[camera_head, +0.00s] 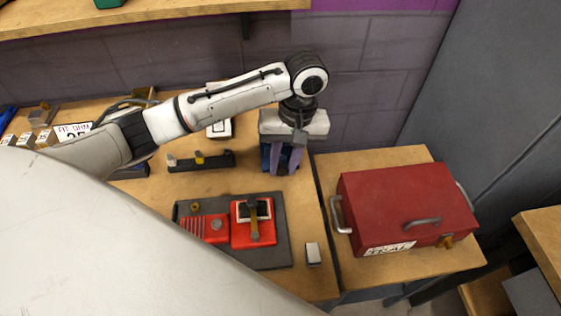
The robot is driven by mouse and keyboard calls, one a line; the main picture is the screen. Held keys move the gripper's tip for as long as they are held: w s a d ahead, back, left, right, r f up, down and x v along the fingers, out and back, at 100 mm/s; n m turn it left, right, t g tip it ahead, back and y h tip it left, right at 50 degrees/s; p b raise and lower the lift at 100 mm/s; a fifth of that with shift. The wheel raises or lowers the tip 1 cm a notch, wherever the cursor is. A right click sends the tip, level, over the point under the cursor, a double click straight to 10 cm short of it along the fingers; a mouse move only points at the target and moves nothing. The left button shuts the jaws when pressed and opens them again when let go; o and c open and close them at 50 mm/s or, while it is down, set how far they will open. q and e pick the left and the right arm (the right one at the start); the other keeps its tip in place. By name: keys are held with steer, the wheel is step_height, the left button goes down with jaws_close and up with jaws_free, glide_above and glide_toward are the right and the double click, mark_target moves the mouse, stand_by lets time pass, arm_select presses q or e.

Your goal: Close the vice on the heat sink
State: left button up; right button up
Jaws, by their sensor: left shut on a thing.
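My left gripper (285,168) hangs from the left arm, pointing down at the back right of the bench. It is shut on a blue and purple thing (266,157), which the fingers partly hide. A low black fixture (216,161) with a yellow piece and a grey piece on it lies left of the gripper, apart from it. A red device (240,236) with a brown lever sits on a dark plate in front. I cannot tell for sure which of these is the vice, and I cannot make out the heat sink. My right gripper is not in view.
A small silver block (313,254) lies at the bench's right edge. A red toolbox (400,205) stands on a side table to the right. Small labelled boxes (43,137) are at the left. A large white surface hides the front left. A shelf (150,15) runs above the back.

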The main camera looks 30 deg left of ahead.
arm_select(q)
steer(key=g+y, duration=0.1)
steer(key=y, duration=0.1)
steer(key=w+g+y, duration=0.1)
steer(key=shift+d+g+y, duration=0.3)
steer(key=shift+d+y, duration=0.1)
steer(key=shift+d+f+g+y, duration=0.15)
steer(key=shift+f+g+y, duration=0.15)
steer(key=shift+g+y, duration=0.6)
steer(key=shift+y, duration=0.3)
steer(key=shift+f+g+y, duration=0.25)
steer(key=shift+g+y, duration=0.15)
steer(key=shift+y, duration=0.1)
steer(key=o, duration=0.8)
steer(key=shift+s, duration=0.1)
steer(key=shift+r+t+h, duration=0.1)
steer(key=shift+t+h, duration=0.2)
steer(key=shift+h, duration=0.1)
